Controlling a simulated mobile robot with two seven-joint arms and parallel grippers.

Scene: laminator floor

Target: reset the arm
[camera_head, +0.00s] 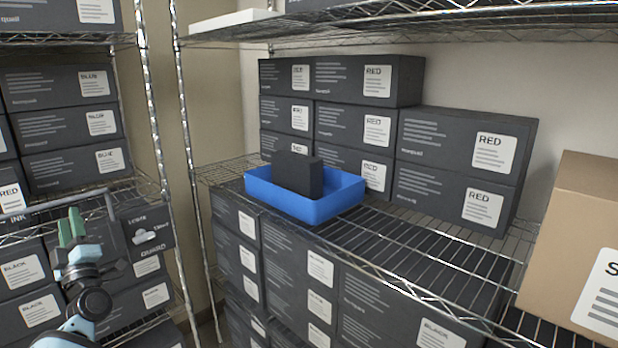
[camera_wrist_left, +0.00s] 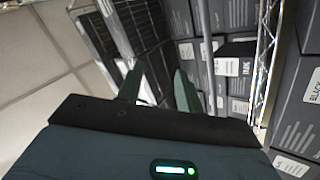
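My left gripper (camera_head: 71,226) is at the lower left of the head view, with its green fingers pointing up in front of the left shelf rack. In the left wrist view its two fingers (camera_wrist_left: 160,85) stand apart with nothing held between them, so it is open. My right gripper is in neither view.
A blue bin (camera_head: 330,203) holding a dark box (camera_head: 298,174) sits on the middle wire shelf (camera_head: 385,240). Boxes labelled RED (camera_head: 455,150) are stacked behind it. A brown carton (camera_head: 575,235) stands at right. A metal rack post (camera_head: 160,130) rises near my left arm.

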